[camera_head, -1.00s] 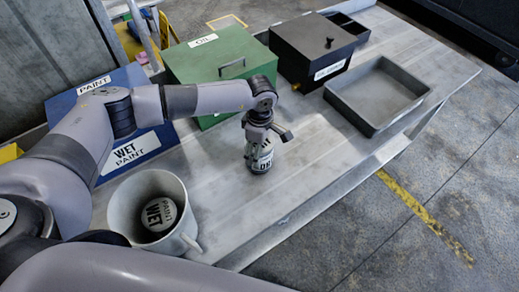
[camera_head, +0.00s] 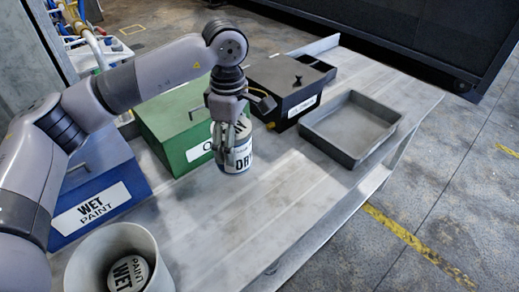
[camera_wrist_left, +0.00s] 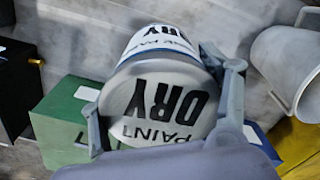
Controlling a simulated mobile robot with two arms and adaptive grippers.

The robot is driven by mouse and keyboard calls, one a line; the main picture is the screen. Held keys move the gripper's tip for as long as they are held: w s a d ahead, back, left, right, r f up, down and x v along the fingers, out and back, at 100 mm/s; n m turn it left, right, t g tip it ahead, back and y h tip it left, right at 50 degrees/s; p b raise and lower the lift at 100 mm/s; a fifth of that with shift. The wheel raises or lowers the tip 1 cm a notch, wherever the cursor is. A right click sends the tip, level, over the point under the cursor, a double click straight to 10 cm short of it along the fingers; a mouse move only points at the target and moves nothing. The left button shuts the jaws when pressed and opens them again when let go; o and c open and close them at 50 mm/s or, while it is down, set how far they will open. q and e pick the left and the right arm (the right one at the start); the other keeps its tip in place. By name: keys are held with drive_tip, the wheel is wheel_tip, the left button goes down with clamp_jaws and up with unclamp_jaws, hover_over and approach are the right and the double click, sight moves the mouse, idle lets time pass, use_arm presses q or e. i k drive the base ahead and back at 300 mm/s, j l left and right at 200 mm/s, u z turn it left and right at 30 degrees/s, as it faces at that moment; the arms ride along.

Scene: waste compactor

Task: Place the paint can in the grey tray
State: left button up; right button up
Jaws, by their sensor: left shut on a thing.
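A white paint can with a DRY label (camera_head: 238,158) is held in my left gripper (camera_head: 228,140). The gripper's fingers are shut around its sides. The can looks upright and raised a little above the table, in front of the green box. In the left wrist view the can's lid reading PAINT DRY (camera_wrist_left: 160,105) fills the middle, with a finger on each side. The grey tray (camera_head: 345,155) is an open, shallow, empty tray at the right of the table, apart from the can. My right gripper is not in view.
A green box (camera_head: 165,127) and a black box (camera_head: 270,80) stand behind and beside the can. A blue box labelled WET PAINT (camera_head: 125,170) is at left. A pale bucket (camera_head: 85,262) holds a WET paint can (camera_head: 128,272). The table's middle (camera_head: 280,190) is clear.

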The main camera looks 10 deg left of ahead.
sight(345, 134)
drive_tip(key=i+l+z, duration=0.15)
drive_tip(key=i+l, duration=1.05)
drive_tip(key=i, duration=0.05)
